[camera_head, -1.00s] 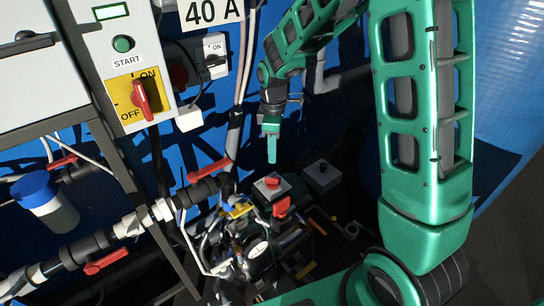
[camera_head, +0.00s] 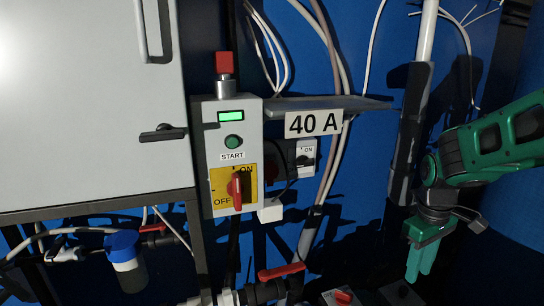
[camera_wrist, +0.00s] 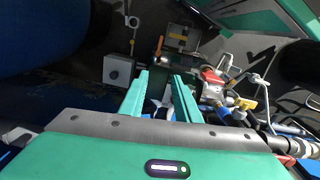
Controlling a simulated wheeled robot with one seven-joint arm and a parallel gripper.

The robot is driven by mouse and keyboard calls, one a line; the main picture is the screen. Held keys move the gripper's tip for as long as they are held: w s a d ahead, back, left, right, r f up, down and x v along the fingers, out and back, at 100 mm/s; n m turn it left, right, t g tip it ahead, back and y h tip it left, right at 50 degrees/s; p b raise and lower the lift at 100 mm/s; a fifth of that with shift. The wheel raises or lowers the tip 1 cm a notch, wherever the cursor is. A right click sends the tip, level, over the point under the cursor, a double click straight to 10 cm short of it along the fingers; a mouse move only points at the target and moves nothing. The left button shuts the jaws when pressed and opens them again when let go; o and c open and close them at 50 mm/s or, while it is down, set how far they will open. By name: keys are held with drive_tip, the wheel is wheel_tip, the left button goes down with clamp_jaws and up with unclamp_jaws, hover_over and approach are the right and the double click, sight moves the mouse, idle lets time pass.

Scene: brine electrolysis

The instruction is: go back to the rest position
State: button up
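My gripper (camera_head: 421,268) hangs at the lower right in the head view, fingers pointing down, in front of the blue wall. In the wrist view my gripper (camera_wrist: 160,76) shows two green fingers apart with a gap between them and nothing held. The fingertips touch nothing that I can see. Part of my green arm enters from the right edge in the head view.
A control box (camera_head: 234,160) with a green START button and red ON/OFF switch stands left of centre. A 40 A sign (camera_head: 313,124) hangs beside it. Red-handled valves (camera_head: 282,271) lie below. The wrist view shows a grey box (camera_wrist: 118,72) and clustered fittings below.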

drive_tip(key=s+d+r+m, duration=0.1)
drive_tip(key=s+m, duration=0.4)
drive_tip(key=s, duration=0.5)
drive_tip(key=s+d+r+m, duration=0.2)
drive_tip(key=s+d+m, duration=0.2)
drive_tip(key=s, duration=0.6)
drive_tip(key=shift+s+d+r+m+y, duration=0.15)
drive_tip(key=shift+d+r+m+y, duration=0.2)
drive_tip(key=shift+m, duration=0.65)
drive_tip(key=shift+a, duration=0.1)
drive_tip(key=shift+w+f, duration=0.3)
drive_tip(key=shift+w, duration=0.35)
drive_tip(key=shift+o, duration=0.2)
